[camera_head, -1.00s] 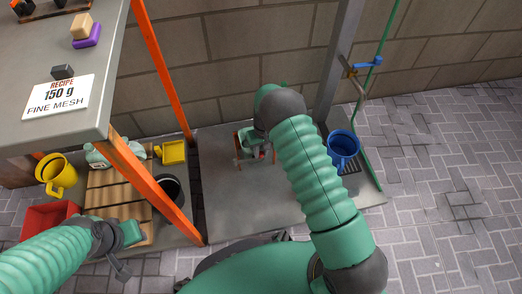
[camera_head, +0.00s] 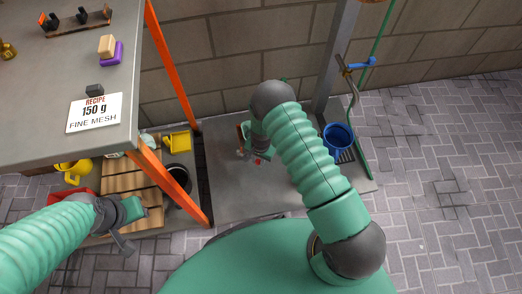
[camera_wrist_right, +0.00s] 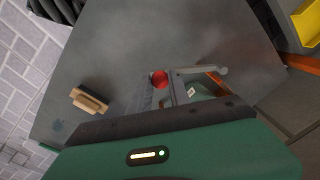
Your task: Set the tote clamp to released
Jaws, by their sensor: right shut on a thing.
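A red knob (camera_wrist_right: 160,78) on a grey metal lever shows in the right wrist view, and I take it to be the clamp's handle. My right gripper (camera_wrist_right: 165,92) is shut on the red knob, low over the grey platform. In the head view the red knob (camera_head: 258,162) is a small spot below my right gripper (camera_head: 257,156). Most of the clamp is hidden by my wrist and arm. My left gripper (camera_head: 124,232) hangs over wooden slats at the left, away from the clamp; its fingers are too small to read.
A blue bucket (camera_head: 338,137) stands right of my right arm near a grey post. The grey platform (camera_head: 235,190) is mostly bare. An orange-legged table (camera_head: 60,70) stands at the left, above a yellow jug (camera_head: 73,171). A wooden-backed brush (camera_wrist_right: 90,100) lies near the clamp.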

